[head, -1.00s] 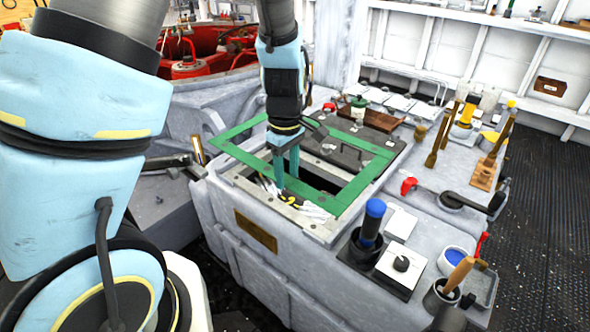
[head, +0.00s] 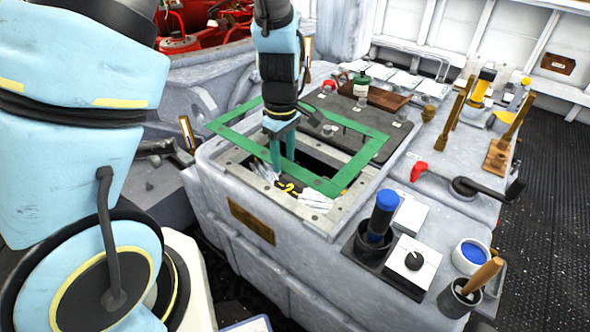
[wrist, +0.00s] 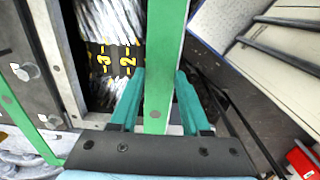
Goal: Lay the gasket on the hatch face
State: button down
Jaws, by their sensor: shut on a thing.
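The gasket (head: 362,165) is a thin green rectangular frame, held roughly flat over the hatch. My gripper (head: 281,158) points down and is shut on the gasket's near-left strip; in the wrist view my gripper's (wrist: 157,85) teal fingers stand on both sides of the green strip (wrist: 160,60). The hatch face (head: 312,216) is a pale metal rim with bolts around a dark opening. The gasket appears above this rim and is offset toward the back; the exact height gap cannot be told. Its far part overlaps a dark grey lid (head: 358,115) in the picture.
A white bundle (head: 313,200) with a black and yellow numbered band lies in the opening.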

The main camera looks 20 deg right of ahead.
aim_at(285, 200)
notch_tip(285, 200, down, 11)
jog(key=shift+f+p, duration=0.1)
jog(key=shift+p, duration=0.7)
jog(key=shift+f, duration=0.15)
jog(key=shift+f+b, duration=0.45)
jog(key=shift+f, duration=0.05)
jog(key=shift+c, duration=1.8)
grip_release()
jog(key=shift+r, duration=0.1)
